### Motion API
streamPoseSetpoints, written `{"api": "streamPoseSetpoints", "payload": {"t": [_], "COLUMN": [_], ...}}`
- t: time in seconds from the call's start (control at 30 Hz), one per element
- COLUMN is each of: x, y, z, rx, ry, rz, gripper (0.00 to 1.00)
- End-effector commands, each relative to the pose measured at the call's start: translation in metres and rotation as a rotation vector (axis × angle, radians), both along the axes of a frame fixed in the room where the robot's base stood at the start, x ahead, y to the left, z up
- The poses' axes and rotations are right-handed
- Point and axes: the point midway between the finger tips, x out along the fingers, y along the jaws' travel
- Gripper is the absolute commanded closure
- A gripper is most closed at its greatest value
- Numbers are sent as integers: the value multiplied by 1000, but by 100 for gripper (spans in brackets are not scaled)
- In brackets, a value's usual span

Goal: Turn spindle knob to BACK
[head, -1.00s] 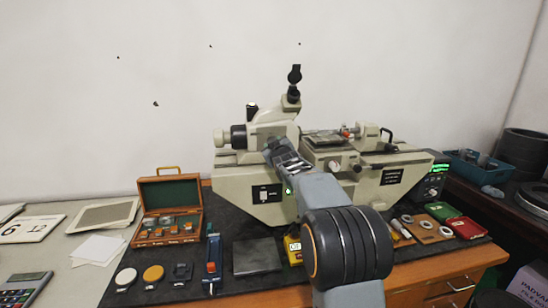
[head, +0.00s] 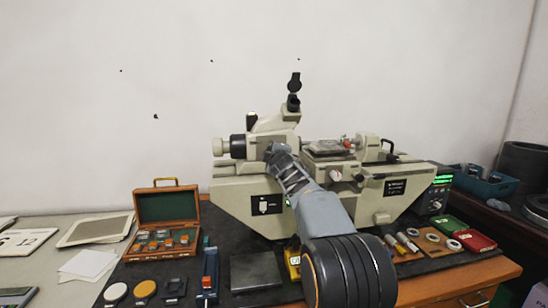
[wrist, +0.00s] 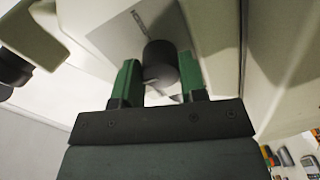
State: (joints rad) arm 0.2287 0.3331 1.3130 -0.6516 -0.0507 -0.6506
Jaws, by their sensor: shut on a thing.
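The cream measuring machine (head: 235,186) stands on the dark mat with an eyepiece on top. In the wrist view a black round knob (wrist: 160,60) sits in front of a pale plate with a dark slot-like mark. The green fingers of my gripper (wrist: 160,75) stand on either side of it, and my gripper is shut on the knob. In the head view my gripper (head: 278,152) is at the machine's front, below the eyepiece, and hides the knob. Which setting the knob points to cannot be read.
An open wooden case (head: 167,222) stands left of the machine. Small round and square parts, a dark plate (head: 256,271) and a yellow device (head: 292,262) lie in front. Rings on a board (head: 436,240) and red and green boxes lie to the right. My arm covers the front middle.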

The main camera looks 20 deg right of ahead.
Motion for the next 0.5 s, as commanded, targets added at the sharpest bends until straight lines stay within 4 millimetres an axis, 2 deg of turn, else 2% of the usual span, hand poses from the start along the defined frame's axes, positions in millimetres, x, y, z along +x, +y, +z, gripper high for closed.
{"api": "streamPoseSetpoints", "payload": {"t": [0.5], "x": [0], "y": [0], "z": [0], "rx": [-89], "ry": [17], "rz": [1], "gripper": [85]}}
